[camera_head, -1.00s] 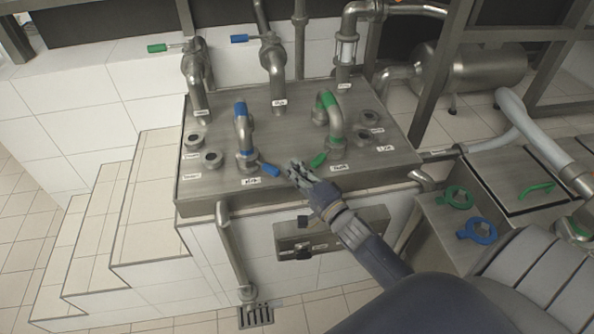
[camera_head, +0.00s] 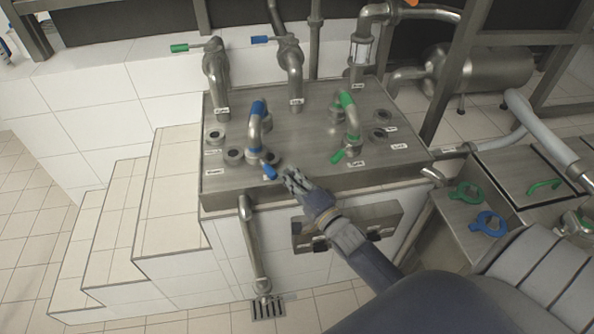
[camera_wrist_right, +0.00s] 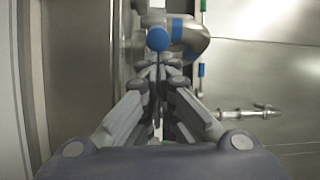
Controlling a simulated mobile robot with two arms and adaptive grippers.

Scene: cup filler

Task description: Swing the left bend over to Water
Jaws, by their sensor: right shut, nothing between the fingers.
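The left bend is a steel pipe with a blue band (camera_head: 257,109) on the metal panel (camera_head: 300,140). A blue-handled lever (camera_head: 268,169) sticks out at its near foot. My right gripper (camera_head: 289,176) is shut and empty, just right of this blue handle and over the panel's front part. In the right wrist view, the blue handle end (camera_wrist_right: 157,39) is straight ahead of my shut fingertips (camera_wrist_right: 160,75), with the bend behind it. I cannot tell whether they touch. Small labels sit by the ports but are too blurred to read surely. My left gripper is not in view.
A second bend with a green band (camera_head: 346,100) and green handle (camera_head: 338,156) stands to the right on the panel. Open ports (camera_head: 234,156) lie left of the blue bend. Tiled steps (camera_head: 165,195) are at the left. Green (camera_head: 467,193) and blue (camera_head: 489,224) ring wrenches lie at the right.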

